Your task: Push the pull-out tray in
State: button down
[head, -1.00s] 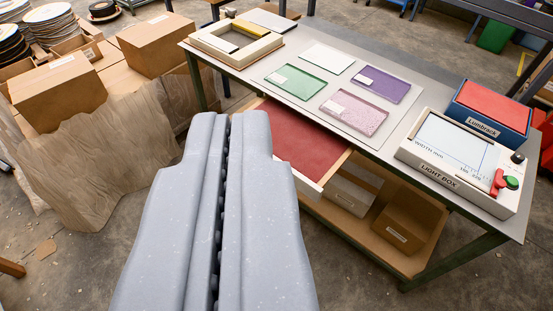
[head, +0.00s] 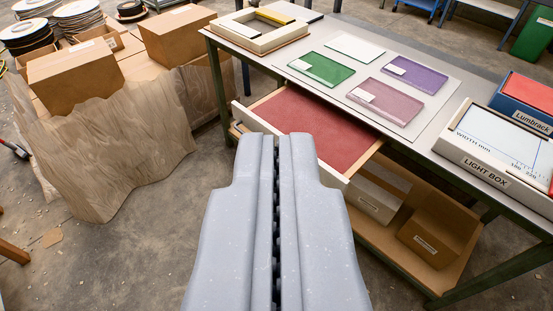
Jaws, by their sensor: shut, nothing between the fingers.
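The pull-out tray (head: 310,125) sticks out from under the table top toward me. It has a red lining and pale wooden walls, and it looks empty where I can see it. Its front wall (head: 248,118) shows at the left, and my gripper covers the middle of that front. My gripper (head: 273,136) is shut with nothing between its fingers. Its tips overlap the tray's front in the picture; I cannot tell whether they touch it. The table (head: 455,90) has a grey top and green legs.
On the table lie green (head: 320,69), purple (head: 415,75) and pink (head: 388,101) panes, a pale frame (head: 230,33) and a light box (head: 480,165). Cardboard boxes (head: 440,230) stand on the lower shelf.

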aim_at(344, 143)
jog(key=z, duration=1.55)
jog(key=i, duration=0.6)
jog(key=u, duration=1.3)
